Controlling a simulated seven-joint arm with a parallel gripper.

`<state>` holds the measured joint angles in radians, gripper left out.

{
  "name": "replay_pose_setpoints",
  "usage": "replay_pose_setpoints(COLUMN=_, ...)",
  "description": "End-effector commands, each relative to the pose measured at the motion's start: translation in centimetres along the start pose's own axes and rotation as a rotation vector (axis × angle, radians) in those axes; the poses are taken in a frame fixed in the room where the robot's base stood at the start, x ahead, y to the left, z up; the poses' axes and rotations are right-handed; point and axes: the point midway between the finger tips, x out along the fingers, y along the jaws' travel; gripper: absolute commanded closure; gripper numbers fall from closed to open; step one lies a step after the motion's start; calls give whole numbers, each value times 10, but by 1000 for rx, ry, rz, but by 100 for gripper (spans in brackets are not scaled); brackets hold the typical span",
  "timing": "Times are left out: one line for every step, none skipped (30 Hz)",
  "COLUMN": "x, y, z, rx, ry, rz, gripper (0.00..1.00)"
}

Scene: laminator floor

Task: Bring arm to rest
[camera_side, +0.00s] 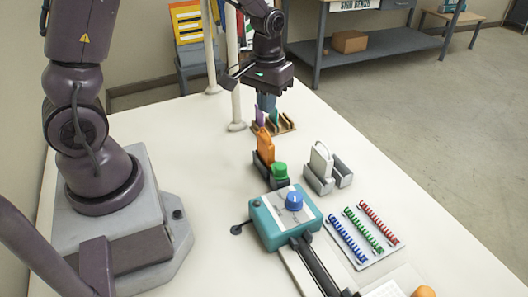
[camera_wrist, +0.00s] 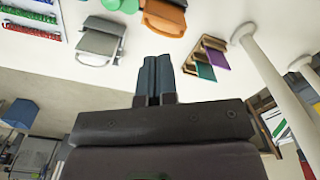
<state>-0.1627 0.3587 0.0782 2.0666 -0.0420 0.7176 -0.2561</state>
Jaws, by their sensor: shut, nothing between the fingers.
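My gripper (camera_side: 266,103) hangs from my arm over the far part of the white table (camera_side: 215,165), fingers pointing down. In the side view it is in front of, or just above, a small wooden rack (camera_side: 286,127) with purple and teal cards. In the wrist view its two dark fingers (camera_wrist: 155,72) are together with nothing between them. The wooden rack (camera_wrist: 190,62) is to the right of the fingers there, apart from them in the picture.
An orange-handled tool (camera_side: 265,147) and a white-handled tool (camera_side: 321,162) stand in holders. A teal machine (camera_side: 268,229) with a blue knob (camera_side: 294,201) is nearer. Coloured coils (camera_side: 364,232) lie on a tray at right. A white post (camera_side: 236,105) rises close to my gripper.

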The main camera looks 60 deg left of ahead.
Motion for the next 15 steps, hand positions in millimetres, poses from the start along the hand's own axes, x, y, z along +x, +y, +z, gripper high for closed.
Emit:
replay_pose_setpoints(x=-5, y=0, z=0, rx=0, ry=2, rz=1, gripper=100)
replay_pose_setpoints(x=-7, y=0, z=0, rx=0, ry=1, rz=0, gripper=100)
replay_pose_setpoints(x=-10, y=0, z=0, rx=0, ry=2, rz=0, gripper=100)
replay_pose_setpoints(x=-11, y=0, z=0, rx=0, ry=2, rz=1, gripper=100)
replay_pose_setpoints(x=-13, y=0, z=0, rx=0, ry=2, rz=1, gripper=100)
replay_pose_setpoints(x=-14, y=0, z=0, rx=0, ry=1, rz=0, gripper=100)
replay_pose_setpoints(x=-15, y=0, z=0, rx=0, ry=1, rz=0, gripper=100)
replay_pose_setpoints(x=-16, y=0, z=0, rx=0, ry=0, rz=0, gripper=100)
replay_pose_setpoints(x=-16, y=0, z=0, rx=0, ry=0, rz=0, gripper=100)
replay_pose_setpoints(x=-16, y=0, z=0, rx=0, ry=0, rz=0, gripper=100)
replay_pose_setpoints(x=-16, y=0, z=0, rx=0, ry=0, rz=0, gripper=100)
replay_pose_setpoints(x=-16, y=0, z=0, rx=0, ry=0, rz=0, gripper=100)
replay_pose_setpoints(x=-16, y=0, z=0, rx=0, ry=0, rz=0, gripper=100)
replay_pose_setpoints(x=-16, y=0, z=0, rx=0, ry=0, rz=0, gripper=100)
replay_pose_setpoints(x=-16, y=0, z=0, rx=0, ry=0, rz=0, gripper=100)
